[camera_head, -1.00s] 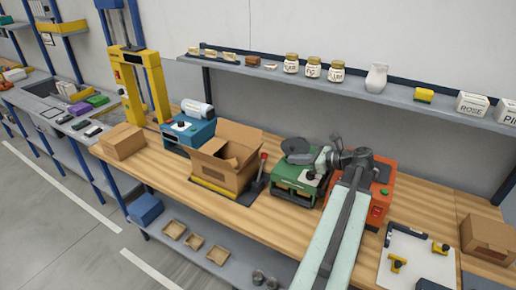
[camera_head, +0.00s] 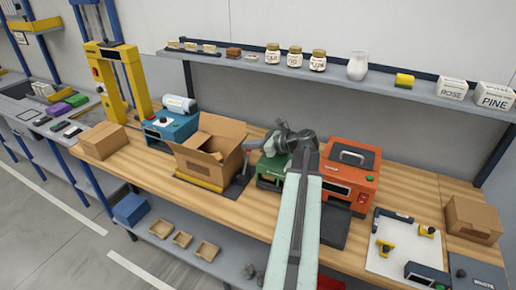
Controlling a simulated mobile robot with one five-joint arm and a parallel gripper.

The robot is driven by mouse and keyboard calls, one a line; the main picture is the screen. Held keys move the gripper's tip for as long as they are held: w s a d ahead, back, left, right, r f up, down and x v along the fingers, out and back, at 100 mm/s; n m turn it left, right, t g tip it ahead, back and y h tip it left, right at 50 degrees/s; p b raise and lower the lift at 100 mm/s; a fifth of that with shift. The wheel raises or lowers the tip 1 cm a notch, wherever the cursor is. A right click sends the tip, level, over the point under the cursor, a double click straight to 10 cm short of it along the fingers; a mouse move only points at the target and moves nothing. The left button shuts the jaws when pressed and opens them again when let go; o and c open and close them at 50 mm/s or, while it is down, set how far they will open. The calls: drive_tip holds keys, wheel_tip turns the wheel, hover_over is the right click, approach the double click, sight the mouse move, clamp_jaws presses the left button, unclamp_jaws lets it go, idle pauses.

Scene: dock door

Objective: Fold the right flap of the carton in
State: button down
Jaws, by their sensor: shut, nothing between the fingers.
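The open brown carton (camera_head: 206,171) stands on the wooden bench, left of my arm. Its back flap (camera_head: 222,127) stands up, and another flap leans out at the front left. The right flap is hard to make out on the carton's right side. My gripper (camera_head: 276,139) is shut and empty, raised to the right of the carton and in front of the green machine in the picture. It is apart from the carton. The fingertips are small and partly lost against the arm's wrist.
A dark-handled tool (camera_head: 239,181) lies close to the carton's right side. A green machine (camera_head: 270,169) and an orange machine (camera_head: 346,172) stand further right. A blue machine (camera_head: 170,126) and a closed box (camera_head: 103,141) are on the left. A shelf (camera_head: 390,88) with jars runs above.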

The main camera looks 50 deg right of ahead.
drive_tip(key=shift+w, duration=0.2)
drive_tip(key=shift+s+d, duration=0.1)
drive_tip(key=shift+s, duration=0.1)
drive_tip(key=shift+w, duration=0.15)
drive_tip(key=shift+w+a+r+p, duration=0.2)
drive_tip(key=shift+r+p, duration=0.15)
drive_tip(key=shift+p, duration=0.2)
drive_tip(key=shift+w+g+p, duration=0.1)
drive_tip(key=shift+g+p, duration=0.2)
drive_tip(key=shift+p, duration=0.05)
